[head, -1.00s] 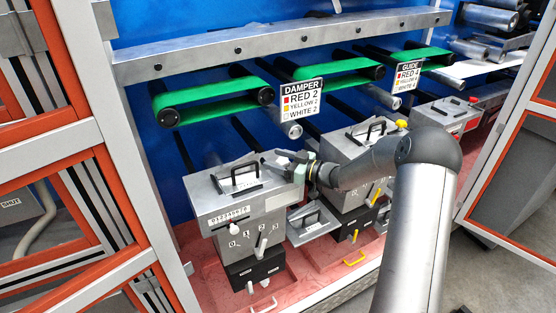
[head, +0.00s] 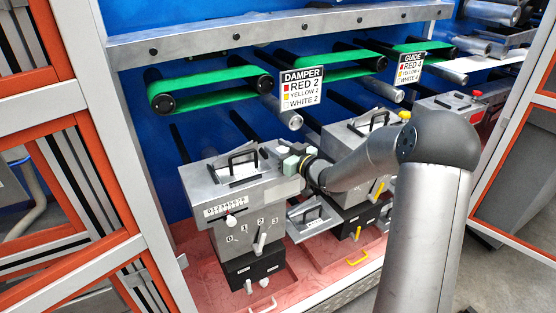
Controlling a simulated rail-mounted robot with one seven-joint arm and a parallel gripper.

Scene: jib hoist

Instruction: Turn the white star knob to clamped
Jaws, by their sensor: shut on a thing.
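My gripper (head: 290,159) is at the right end of the top of the nearest grey box (head: 206,180), beside its black handle. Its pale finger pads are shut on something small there. I take this to be the white star knob, which the gripper hides, so its turn position cannot be read. The neighbouring boxes carry a yellow knob (head: 405,115) and a red knob (head: 478,93) at the matching corner.
A white lever (head: 260,243) stands on the near box's numbered front. Green belts (head: 213,92) and a sign (head: 302,89) are above. An orange-edged frame (head: 110,190) stands at left.

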